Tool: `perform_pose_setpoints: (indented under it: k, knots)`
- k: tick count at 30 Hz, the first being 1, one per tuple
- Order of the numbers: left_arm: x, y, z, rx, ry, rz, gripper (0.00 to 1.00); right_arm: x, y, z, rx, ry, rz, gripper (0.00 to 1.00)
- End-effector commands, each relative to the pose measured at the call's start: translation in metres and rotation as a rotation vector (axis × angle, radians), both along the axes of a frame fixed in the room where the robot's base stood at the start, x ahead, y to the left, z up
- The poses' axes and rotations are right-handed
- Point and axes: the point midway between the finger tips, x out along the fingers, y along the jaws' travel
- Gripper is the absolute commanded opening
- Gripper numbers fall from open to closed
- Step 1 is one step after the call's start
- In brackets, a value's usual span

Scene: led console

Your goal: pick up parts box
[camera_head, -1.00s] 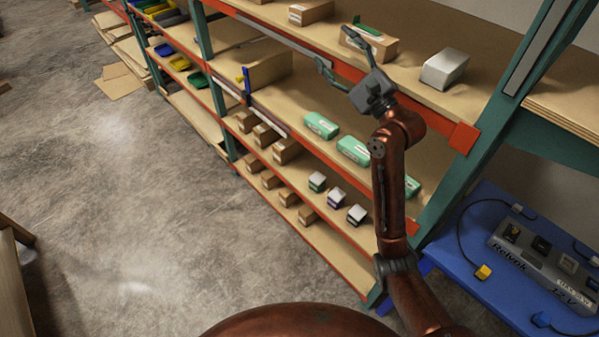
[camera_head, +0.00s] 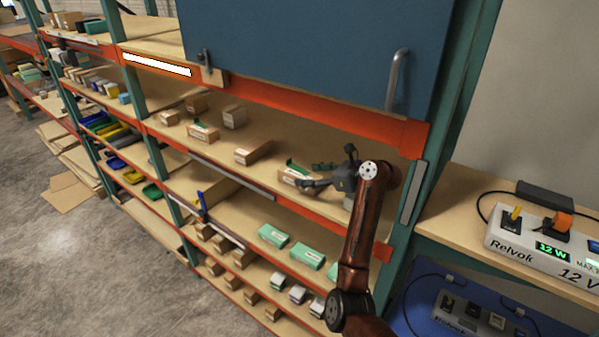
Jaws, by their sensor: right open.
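Several cardboard boxes that could be the parts box stand on the upper open shelf. The nearest box (camera_head: 294,177) has a green item sticking up from it and lies just left of and behind my right gripper (camera_head: 318,170). My right gripper is open and empty, with its fingers spread at shelf height; I cannot tell whether a finger touches that box. Further left are a plain box (camera_head: 254,152) and another box with a green item (camera_head: 203,133). A pale box (camera_head: 349,204) is mostly hidden behind the gripper and arm. My left gripper is out of view.
A blue cabinet door (camera_head: 300,45) with a handle hangs above the shelf. A green upright (camera_head: 400,235) stands right of my arm. Lower shelves hold green cartons (camera_head: 274,236) and small boxes. A Relvok power unit (camera_head: 545,250) sits on the right bench.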

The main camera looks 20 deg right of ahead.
Motion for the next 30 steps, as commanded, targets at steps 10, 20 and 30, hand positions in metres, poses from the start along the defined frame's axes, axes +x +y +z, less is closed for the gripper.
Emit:
perform_pose_setpoints:
  k: [10, 20, 30]
  knots:
    - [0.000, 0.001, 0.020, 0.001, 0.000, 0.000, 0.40, 0.030, 0.021, -0.010, 0.000, 0.005, 0.002, 0.64]
    - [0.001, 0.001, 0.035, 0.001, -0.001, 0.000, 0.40, 0.058, 0.041, -0.022, -0.002, 0.001, 0.000, 0.64]
    - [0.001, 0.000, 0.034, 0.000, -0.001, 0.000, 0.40, 0.058, 0.041, -0.023, -0.001, 0.000, 0.000, 0.55]
